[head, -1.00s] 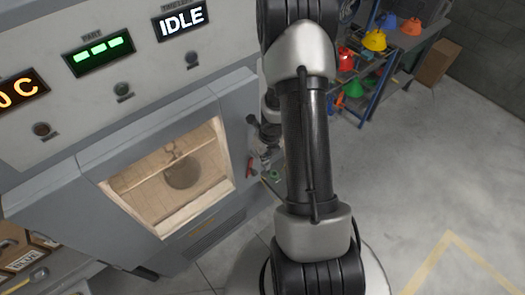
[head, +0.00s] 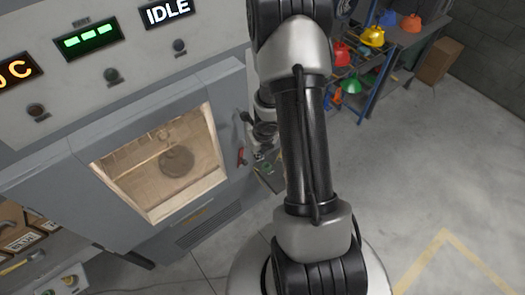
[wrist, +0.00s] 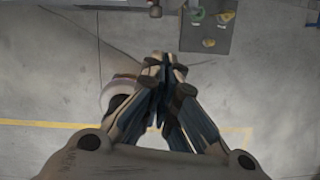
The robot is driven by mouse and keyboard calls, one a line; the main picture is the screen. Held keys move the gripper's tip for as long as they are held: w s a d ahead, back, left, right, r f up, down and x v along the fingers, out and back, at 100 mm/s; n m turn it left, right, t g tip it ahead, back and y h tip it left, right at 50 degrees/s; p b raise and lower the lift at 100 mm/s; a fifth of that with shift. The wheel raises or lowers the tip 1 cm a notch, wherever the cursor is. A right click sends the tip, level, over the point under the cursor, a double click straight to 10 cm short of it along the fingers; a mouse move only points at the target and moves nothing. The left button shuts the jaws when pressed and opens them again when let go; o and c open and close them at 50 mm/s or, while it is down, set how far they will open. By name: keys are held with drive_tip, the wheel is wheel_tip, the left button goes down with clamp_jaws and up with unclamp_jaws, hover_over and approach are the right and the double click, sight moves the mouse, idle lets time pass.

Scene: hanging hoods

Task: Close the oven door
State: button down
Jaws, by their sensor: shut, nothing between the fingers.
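The oven door (head: 75,180) is a grey panel with a lit window (head: 165,160) on the left of the head view. It looks flush or nearly flush with the oven front; a small gap cannot be ruled out. Through the window a round dark thing (head: 177,160) shows inside. My gripper (wrist: 160,65) is shut and empty in the wrist view, pointing over bare floor. In the head view my arm hides most of it, near the door's right edge. No contact with the door shows.
The oven's upper panel has lit displays, one reading IDLE (head: 167,11). A rack with coloured hoods (head: 372,37) stands at the back. The floor on the right (head: 440,150) is clear.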

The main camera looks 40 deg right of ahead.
drive_tip(key=w+p+v, duration=0.1)
drive_tip(key=p+v, duration=0.3)
drive_tip(key=v, duration=0.4)
drive_tip(key=shift+r+p, duration=0.4)
drive_tip(key=shift+r, duration=0.1)
